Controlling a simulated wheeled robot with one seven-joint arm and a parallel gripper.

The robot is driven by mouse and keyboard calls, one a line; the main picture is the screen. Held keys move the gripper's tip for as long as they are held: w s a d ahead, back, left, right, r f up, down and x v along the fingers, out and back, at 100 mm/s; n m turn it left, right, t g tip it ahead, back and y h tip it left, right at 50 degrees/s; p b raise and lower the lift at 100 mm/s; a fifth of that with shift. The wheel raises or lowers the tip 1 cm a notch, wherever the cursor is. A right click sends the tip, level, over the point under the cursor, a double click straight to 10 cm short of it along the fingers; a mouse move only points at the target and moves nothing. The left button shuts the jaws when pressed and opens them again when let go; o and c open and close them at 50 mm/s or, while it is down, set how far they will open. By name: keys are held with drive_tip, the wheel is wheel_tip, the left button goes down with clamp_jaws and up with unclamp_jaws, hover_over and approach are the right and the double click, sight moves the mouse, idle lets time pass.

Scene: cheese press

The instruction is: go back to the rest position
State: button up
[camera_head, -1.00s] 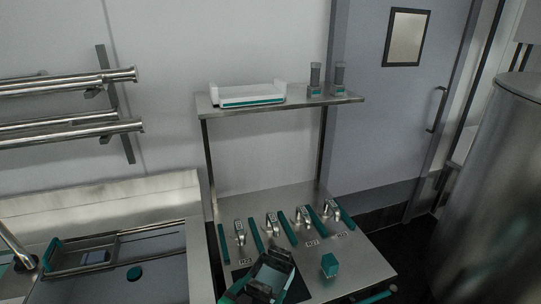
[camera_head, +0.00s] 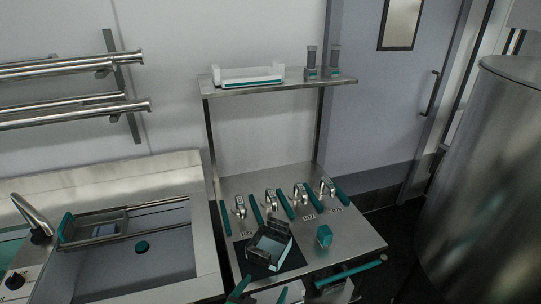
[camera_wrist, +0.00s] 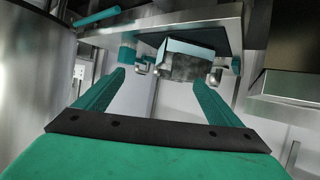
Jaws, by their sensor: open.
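My gripper (camera_head: 262,291) shows at the bottom edge of the head view, in front of the worktable. Its two teal fingers stand apart with nothing between them. In the wrist view my gripper (camera_wrist: 158,77) is open, and a teal-edged metal box (camera_wrist: 187,62) appears beyond the fingertips, apart from them. In the head view this box (camera_head: 270,245) sits on a dark mat (camera_head: 290,264) on the steel worktable (camera_head: 352,251). Most of my arm is out of view.
A small teal block (camera_head: 323,236) stands right of the box. Several metal clamps with teal strips line the table's back. A shelf (camera_head: 290,85) above holds a white tray (camera_head: 248,76) and two grey-teal devices. A sink (camera_head: 165,250) is left; a large steel tank (camera_head: 485,180) is right.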

drive_tip(key=s+d+f+n+t+y, duration=0.1)
drive_tip(key=s+f+n+y, duration=0.15)
drive_tip(key=s, duration=0.75)
drive_tip(key=s+f+n+y, duration=0.2)
drive_tip(key=s+f, duration=0.2)
drive_tip(key=s, duration=0.6)
drive_tip(key=s+r+t, duration=0.1)
drive_tip(key=s+r, duration=0.4)
drive_tip(key=s, duration=0.3)
drive_tip(key=s+r+t, duration=0.1)
drive_tip(key=s+r, duration=0.4)
drive_tip(key=s, duration=0.4)
drive_tip(key=shift+s+d+m, duration=0.15)
drive_tip(key=shift+d+m, duration=0.2)
drive_tip(key=shift+d, duration=0.1)
